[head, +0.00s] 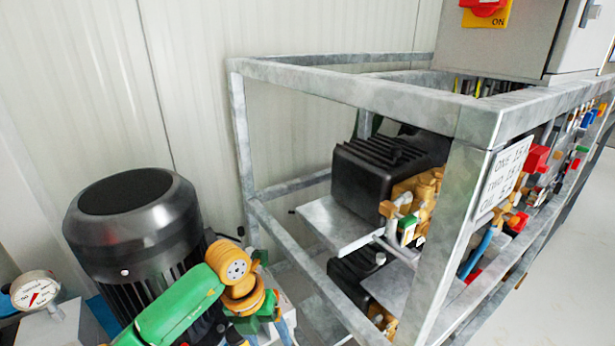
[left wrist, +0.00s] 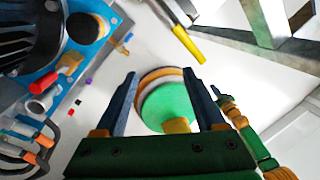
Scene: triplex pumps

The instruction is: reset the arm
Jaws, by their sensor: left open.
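My left arm (head: 178,308), green with orange joints, comes in from the lower left in the head view and bends down in front of the dark motor. Its gripper end is low in the picture and hard to make out there. In the left wrist view my left gripper (left wrist: 162,80) shows two dark blue fingers spread apart with nothing between them. Below and beyond them are pale floor and a round green and orange part that looks like mine. My right gripper is not seen.
A black motor (head: 135,230) stands close beside my left arm, with a pressure gauge (head: 36,292) at far left. A galvanised steel frame (head: 455,215) holding black pumps (head: 385,170) stands to the right. A grey cabinet (head: 520,40) is behind. Open floor (head: 570,255) lies at far right.

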